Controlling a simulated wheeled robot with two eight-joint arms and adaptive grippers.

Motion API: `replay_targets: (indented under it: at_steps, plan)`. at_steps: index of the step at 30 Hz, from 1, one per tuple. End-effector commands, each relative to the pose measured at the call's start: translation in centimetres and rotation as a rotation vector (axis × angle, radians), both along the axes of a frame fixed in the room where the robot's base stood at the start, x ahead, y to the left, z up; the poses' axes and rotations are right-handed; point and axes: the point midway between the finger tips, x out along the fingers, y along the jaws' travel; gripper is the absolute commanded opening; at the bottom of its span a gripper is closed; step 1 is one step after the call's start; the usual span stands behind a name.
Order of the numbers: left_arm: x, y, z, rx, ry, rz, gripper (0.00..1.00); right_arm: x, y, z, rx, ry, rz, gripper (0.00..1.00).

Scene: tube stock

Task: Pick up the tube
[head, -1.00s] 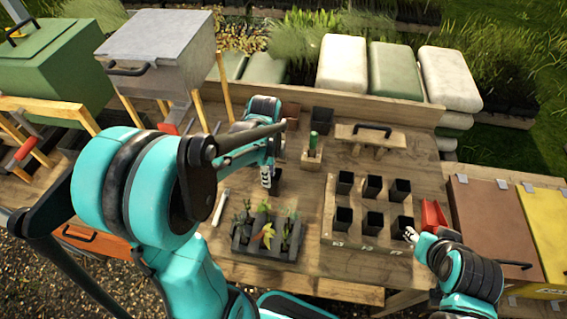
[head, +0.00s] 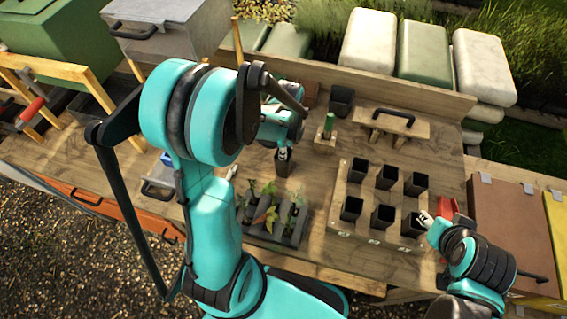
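Several more black tubes (head: 352,208) stand in rows in the wooden rack (head: 343,232). My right gripper (head: 425,219) is beside the front right tube (head: 410,226) of the rack; its finger opening is unclear.
A dark tray of seedlings (head: 262,231) sits at the front, left of the rack. A green-handled tool (head: 328,124) stands in a wooden block behind. A red scoop (head: 447,209) is at right.

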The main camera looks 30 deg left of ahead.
Motion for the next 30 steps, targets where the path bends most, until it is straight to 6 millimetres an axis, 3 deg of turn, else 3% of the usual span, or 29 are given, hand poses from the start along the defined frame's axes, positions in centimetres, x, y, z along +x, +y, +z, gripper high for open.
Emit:
replay_targets:
  at_steps: [5, 8, 9, 22, 30]
  plan:
    - [0.0, 0.0, 0.0, 0.0, 0.0, 0.0, 0.27, 0.0, 0.0, 0.1, 0.0, 0.0, 0.0, 0.4]
    - [0.0, 0.0, 0.0, 0.0, 0.0, 0.0, 0.03, 0.0, 0.0, 0.1, 0.0, 0.0, 0.0, 0.4]
    - [0.0, 0.0, 0.0, 0.0, 0.0, 0.0, 0.0, 0.0, 0.0, 0.1, 0.0, 0.0, 0.0, 0.4]
    - [0.0, 0.0, 0.5, 0.0, 0.0, 0.0, 0.0, 0.0, 0.0, 0.2, 0.0, 0.0, 0.0, 0.4]
    - [-0.1, 0.0, 5.5, 0.0, 0.0, 0.0, 0.0, 0.0, 0.0, 1.8, 0.0, 0.0, 0.0, 0.4]
